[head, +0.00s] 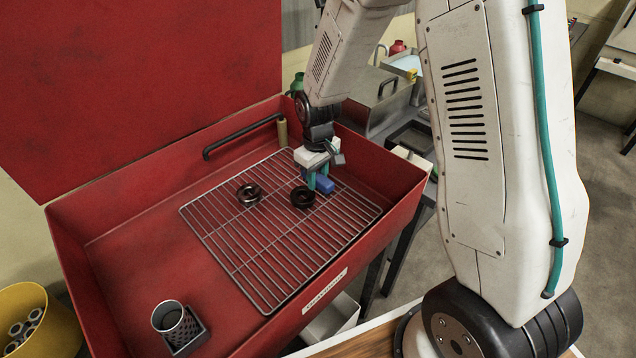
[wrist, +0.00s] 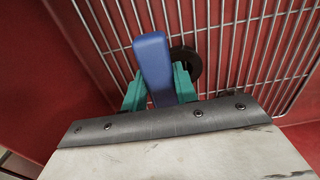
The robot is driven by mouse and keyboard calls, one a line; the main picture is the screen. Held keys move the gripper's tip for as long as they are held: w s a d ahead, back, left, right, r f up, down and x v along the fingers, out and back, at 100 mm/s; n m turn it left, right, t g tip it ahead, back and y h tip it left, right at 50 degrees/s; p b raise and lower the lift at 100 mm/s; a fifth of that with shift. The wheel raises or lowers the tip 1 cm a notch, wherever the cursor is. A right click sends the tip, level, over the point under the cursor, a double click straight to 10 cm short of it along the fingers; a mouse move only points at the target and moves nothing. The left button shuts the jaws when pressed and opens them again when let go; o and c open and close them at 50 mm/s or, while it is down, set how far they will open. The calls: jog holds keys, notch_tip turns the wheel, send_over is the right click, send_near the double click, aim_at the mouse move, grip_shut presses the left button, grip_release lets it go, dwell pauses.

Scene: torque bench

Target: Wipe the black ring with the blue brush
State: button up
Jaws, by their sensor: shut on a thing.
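My gripper (head: 320,181) is over the right part of the wire rack, with its teal fingers shut on the blue brush (head: 323,186). In the wrist view the blue brush (wrist: 154,68) sticks out between the teal fingers (wrist: 158,88); its bristles do not show. A black ring (head: 302,197) lies on the rack right beside the brush and fingers. The same ring (wrist: 187,66) is partly hidden behind the brush in the wrist view. I cannot tell whether the brush touches it. A second dark, shinier ring (head: 249,194) lies on the rack further left.
The wire rack (head: 262,262) sits in a red basin (head: 125,222) with raised walls. A black bent tube (head: 240,138) runs along the back wall. A metal cup (head: 168,319) in a dark holder stands at the front left. The rack's front is clear.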

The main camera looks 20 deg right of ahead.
aim_at(317, 175)
jog(key=shift+r, duration=2.65)
